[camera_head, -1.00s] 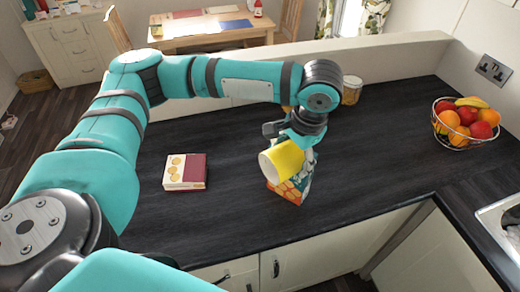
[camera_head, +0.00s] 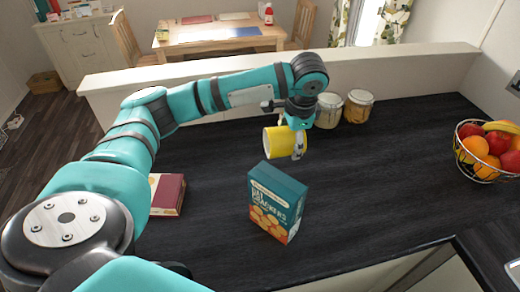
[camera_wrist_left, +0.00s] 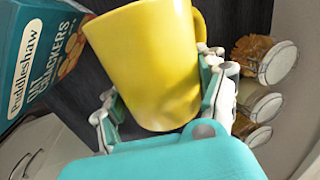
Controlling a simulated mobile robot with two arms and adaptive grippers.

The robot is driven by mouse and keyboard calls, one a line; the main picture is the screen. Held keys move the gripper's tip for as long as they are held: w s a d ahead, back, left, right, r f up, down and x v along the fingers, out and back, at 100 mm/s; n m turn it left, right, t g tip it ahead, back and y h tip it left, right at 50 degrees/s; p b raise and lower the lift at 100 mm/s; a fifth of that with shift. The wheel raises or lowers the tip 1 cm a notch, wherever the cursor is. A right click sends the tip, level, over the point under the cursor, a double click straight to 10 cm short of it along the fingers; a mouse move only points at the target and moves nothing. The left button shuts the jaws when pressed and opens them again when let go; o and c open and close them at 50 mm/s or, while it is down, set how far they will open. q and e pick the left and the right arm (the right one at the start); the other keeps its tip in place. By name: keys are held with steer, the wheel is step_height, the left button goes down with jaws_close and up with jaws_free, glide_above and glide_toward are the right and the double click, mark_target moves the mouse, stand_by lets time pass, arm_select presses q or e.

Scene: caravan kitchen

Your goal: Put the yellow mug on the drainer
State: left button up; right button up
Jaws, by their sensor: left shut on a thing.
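The yellow mug (camera_head: 278,142) is held by my left gripper (camera_head: 297,142) over the dark worktop (camera_head: 385,190), behind the cracker box in the head view. It is tipped on its side there. In the left wrist view the mug (camera_wrist_left: 150,65) fills the middle, between the two fingers of my left gripper (camera_wrist_left: 163,98), with its handle at the upper right. I cannot tell its exact height above the worktop. No drainer is visible; only a pale metal sink edge (camera_head: 513,271) shows at the lower right. My right gripper is not in view.
A teal cracker box (camera_head: 277,203) stands upright in front of the mug. A maroon and cream box (camera_head: 167,194) lies at the left. A wire fruit bowl (camera_head: 485,172) stands at the right. The worktop between is clear.

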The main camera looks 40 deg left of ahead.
arm_select(q)
steer(key=x, duration=0.1)
steer(key=b+x, duration=0.1)
steer(key=x, duration=0.2)
steer(key=shift+d+f+b, duration=0.2)
steer(key=shift+d+b, duration=0.1)
steer(key=shift+b, duration=0.1)
steer(key=x, duration=0.3)
steer(key=d+p+x, duration=0.1)
steer(key=x, duration=0.1)
steer(key=shift+s+f, duration=0.15)
steer(key=shift+s, duration=0.05)
steer(key=shift+f, duration=0.35)
steer(key=x, duration=0.2)
steer(key=p+x, duration=0.1)
steer(key=shift+s+d+f, duration=0.1)
steer(key=shift+d+f, duration=0.1)
steer(key=shift+f, duration=0.2)
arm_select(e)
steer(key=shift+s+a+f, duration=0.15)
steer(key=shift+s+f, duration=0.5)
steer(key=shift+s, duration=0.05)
arm_select(q)
steer(key=shift+s+f, duration=0.1)
steer(key=shift+f, duration=0.05)
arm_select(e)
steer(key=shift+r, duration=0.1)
arm_select(q)
steer(key=o, duration=1.5)
steer(key=shift+o, duration=0.2)
